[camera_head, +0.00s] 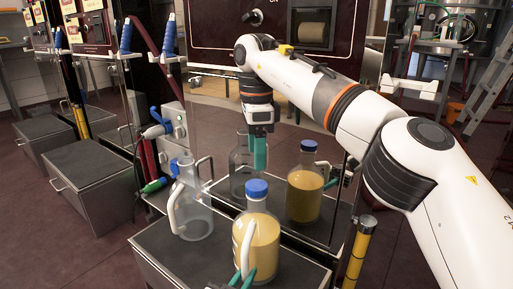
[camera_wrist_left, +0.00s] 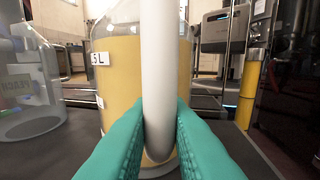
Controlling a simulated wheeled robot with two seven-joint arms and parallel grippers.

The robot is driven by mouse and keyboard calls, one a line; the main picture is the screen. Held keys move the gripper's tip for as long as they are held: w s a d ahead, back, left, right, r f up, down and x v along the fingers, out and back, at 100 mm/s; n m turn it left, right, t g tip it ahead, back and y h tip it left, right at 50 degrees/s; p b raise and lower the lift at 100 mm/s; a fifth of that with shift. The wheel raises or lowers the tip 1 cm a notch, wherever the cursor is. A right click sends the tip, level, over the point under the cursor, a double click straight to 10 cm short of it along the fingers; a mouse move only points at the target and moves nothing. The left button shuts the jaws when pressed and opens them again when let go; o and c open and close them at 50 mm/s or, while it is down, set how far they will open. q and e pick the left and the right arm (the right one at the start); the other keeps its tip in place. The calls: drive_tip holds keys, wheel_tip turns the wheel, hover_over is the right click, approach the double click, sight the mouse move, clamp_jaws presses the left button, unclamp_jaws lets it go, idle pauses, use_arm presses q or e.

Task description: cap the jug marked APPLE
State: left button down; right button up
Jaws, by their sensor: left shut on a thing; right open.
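A clear jug of yellow liquid (camera_head: 263,240) with a blue cap (camera_head: 257,188) on its neck stands upright on a black-topped stand (camera_head: 185,262). My left gripper (camera_head: 243,277) is shut on its white handle; in the left wrist view the teal fingers (camera_wrist_left: 160,130) press on both sides of the handle (camera_wrist_left: 160,70). A "5 L" label (camera_wrist_left: 100,59) shows there, but no APPLE name is readable. My right gripper (camera_head: 259,152) is open, pointing down, above and behind the capped jug, apart from the cap. Whether the cap is fully tight cannot be told.
An empty, uncapped clear jug (camera_head: 193,212) stands left of the filled one; its lettering in the left wrist view looks like PEACH (camera_wrist_left: 20,86). Behind both, a glossy panel appears to show their reflections. A blue and green nozzle (camera_head: 156,185) hangs at the left. A yellow post (camera_head: 357,252) stands right.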

sight(257, 184)
drive_tip(key=shift+f, duration=4)
drive_tip(key=shift+c, duration=0.5)
drive_tip(key=c, duration=0.9)
drive_tip(key=m, duration=0.4)
drive_tip(key=shift+c, duration=0.2)
drive_tip(key=m, duration=1.3)
drive_tip(key=shift+m, duration=0.4)
drive_tip(key=o, duration=1.1)
